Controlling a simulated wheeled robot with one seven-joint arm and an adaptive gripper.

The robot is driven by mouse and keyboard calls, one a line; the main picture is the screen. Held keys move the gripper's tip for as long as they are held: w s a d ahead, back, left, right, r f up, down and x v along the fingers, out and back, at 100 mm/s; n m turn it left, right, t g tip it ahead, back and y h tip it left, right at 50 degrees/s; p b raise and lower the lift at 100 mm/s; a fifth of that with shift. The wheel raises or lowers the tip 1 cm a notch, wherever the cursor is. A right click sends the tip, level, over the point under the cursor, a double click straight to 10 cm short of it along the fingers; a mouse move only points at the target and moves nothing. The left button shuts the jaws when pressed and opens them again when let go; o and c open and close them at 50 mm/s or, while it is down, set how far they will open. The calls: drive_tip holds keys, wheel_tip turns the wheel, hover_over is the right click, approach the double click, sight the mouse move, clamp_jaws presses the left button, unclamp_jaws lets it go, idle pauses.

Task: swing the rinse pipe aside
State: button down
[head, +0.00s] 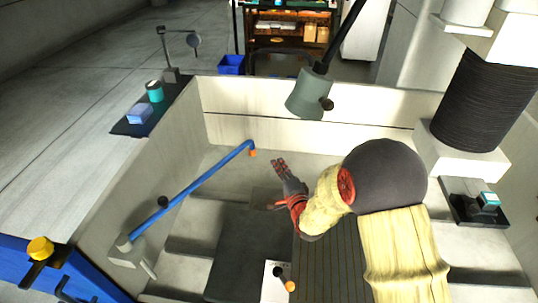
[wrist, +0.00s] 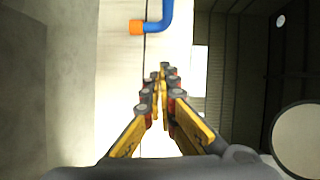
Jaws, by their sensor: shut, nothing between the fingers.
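The rinse pipe (head: 190,188) is a thin blue tube. It runs from a grey pivot block (head: 126,250) on the tank's left side up to a bent end with an orange nozzle (head: 253,153). A black knob (head: 163,202) sits near its lower end. My gripper (head: 280,163) is just right of the nozzle, with a gap between them in the picture. In the wrist view, the blue bend of the pipe (wrist: 165,15) and the orange nozzle lie ahead of my gripper (wrist: 163,70). Its fingers are together and hold nothing.
The pale tank wall (head: 300,106) stands behind the pipe. A grey-green lamp head (head: 307,94) hangs above. A black-ribbed column (head: 478,98) stands at right. A dark slab (head: 245,255) and a black-and-orange tool (head: 285,278) lie below my arm.

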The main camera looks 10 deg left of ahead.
drive_tip(key=s+a+b+x, duration=0.1)
drive_tip(key=a+x, duration=0.1)
drive_tip(key=x, duration=1)
drive_tip(key=shift+a, duration=0.25)
drive_tip(key=shift+a+f, duration=0.1)
